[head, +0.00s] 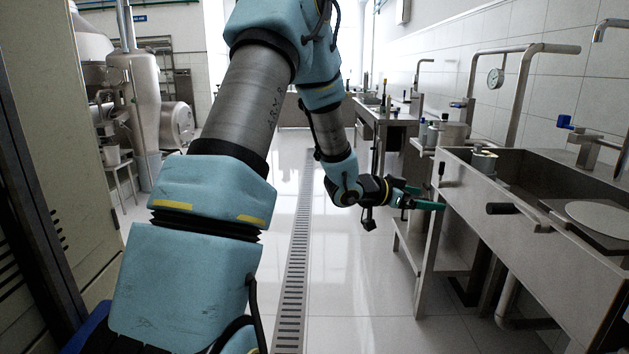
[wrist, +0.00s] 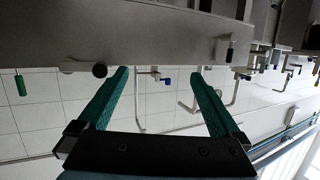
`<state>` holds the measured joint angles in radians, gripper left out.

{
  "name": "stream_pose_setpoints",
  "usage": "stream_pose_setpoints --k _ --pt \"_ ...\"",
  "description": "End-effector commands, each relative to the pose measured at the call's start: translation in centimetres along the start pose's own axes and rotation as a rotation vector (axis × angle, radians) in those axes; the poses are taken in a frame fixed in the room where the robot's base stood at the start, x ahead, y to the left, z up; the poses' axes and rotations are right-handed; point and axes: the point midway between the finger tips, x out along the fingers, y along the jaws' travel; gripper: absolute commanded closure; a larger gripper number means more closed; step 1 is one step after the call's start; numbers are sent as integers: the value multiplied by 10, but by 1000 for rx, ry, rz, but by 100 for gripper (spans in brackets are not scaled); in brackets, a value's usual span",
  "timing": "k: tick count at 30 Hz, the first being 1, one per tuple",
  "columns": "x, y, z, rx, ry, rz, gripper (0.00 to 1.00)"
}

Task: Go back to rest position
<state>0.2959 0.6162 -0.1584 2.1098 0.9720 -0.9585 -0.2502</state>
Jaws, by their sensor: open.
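My gripper (head: 428,200) is at the end of my outstretched arm, in the middle right of the head view. Its green fingers point right, toward the left end of the steel sink unit (head: 505,222). In the wrist view the picture is upside down, and the two green fingers of my gripper (wrist: 163,78) stand wide apart with nothing between them. The sink unit's front panel (wrist: 120,38) shows beyond the fingertips. I cannot tell whether the fingertips touch the unit.
A dark cylindrical handle (head: 502,208) sticks out of the sink front. A small container (head: 484,162) stands at the sink's left end. Clear tiled floor with a drain grate (head: 297,255) runs down the middle. A cabinet (head: 60,150) stands at left.

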Motion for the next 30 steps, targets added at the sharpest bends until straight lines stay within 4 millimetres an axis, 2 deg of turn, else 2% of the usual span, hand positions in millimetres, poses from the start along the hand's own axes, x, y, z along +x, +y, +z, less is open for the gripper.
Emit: stream_pose_setpoints --k 1,3,5,7,9,11,12,15,18,21,25,30 --pt "-29 -26 -6 -16 -92 -118 0" --pt "-71 -56 5 -64 -231 -273 0" --pt "-110 -72 15 -119 -345 -387 0" --pt "-159 -81 27 -201 -473 -504 0" --pt "-209 -79 38 -300 -594 -603 0" --pt "-251 -69 47 -397 -693 -671 0" --pt "-277 -58 51 -465 -753 -707 0" --pt "-330 -24 60 -640 -880 -763 0" --pt "-363 12 63 -789 -965 -779 0" --pt "-381 39 63 -893 -1015 -776 0" --pt "-389 55 64 -954 -1041 -768 0" --pt "-390 56 64 -958 -1044 -766 0"
